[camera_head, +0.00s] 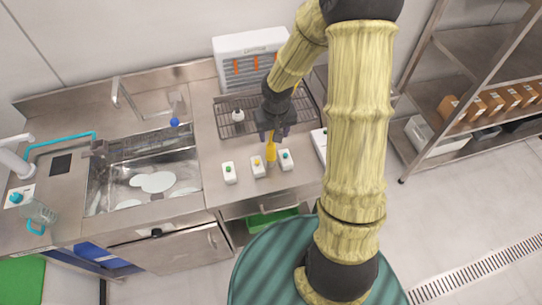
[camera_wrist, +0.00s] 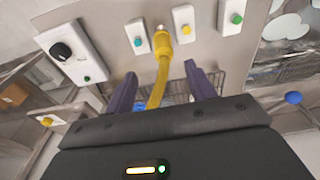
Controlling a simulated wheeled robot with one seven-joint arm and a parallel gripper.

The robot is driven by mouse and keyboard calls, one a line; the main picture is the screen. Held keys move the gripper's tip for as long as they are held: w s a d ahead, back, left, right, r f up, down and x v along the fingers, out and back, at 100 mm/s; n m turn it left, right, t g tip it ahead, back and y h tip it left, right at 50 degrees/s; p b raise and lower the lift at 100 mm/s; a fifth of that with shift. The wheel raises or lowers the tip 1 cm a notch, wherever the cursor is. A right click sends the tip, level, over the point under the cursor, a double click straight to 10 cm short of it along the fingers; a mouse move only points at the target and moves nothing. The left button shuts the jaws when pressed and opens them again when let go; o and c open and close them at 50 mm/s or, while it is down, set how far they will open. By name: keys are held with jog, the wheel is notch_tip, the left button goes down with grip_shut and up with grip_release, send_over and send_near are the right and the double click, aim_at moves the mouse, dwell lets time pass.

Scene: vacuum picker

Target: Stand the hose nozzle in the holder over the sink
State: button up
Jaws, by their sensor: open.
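A yellow curved piece (camera_wrist: 162,68), which looks like the hose nozzle, lies in line with the gap between my fingers. Its pale tip is close to a white box with a yellow button. In the head view it shows as a yellow upright piece (camera_head: 271,150) just below my gripper (camera_head: 272,132). My gripper (camera_wrist: 162,90) is open, with one purple finger on each side; I cannot tell whether they touch it. The sink (camera_head: 125,185) is at the left. A grey upright piece with a blue ball (camera_head: 174,122) stands at its back right; I cannot tell whether this is the holder.
Plates (camera_head: 157,181) lie in the sink. A clear jug (camera_head: 38,210) stands at far left.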

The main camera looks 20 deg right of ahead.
aim_at(273, 145)
jog(key=f, duration=0.4)
jog(key=w+f, duration=0.1)
jog(key=f, duration=0.2)
jog(key=shift+f, duration=0.1)
jog(key=shift+f, duration=0.1)
jog(key=shift+w+a+f+p, duration=0.1)
jog(key=shift+w+f+p, duration=0.05)
jog(key=shift+f, duration=0.7)
jog(key=shift+w+a+f+p, duration=0.1)
jog(key=shift+f+p, duration=0.1)
jog(key=shift+f, duration=0.6)
jog(key=shift+w+a+f+p, duration=0.1)
jog(key=shift+w+f+p, duration=0.05)
jog(key=shift+f, duration=0.7)
grip_shut()
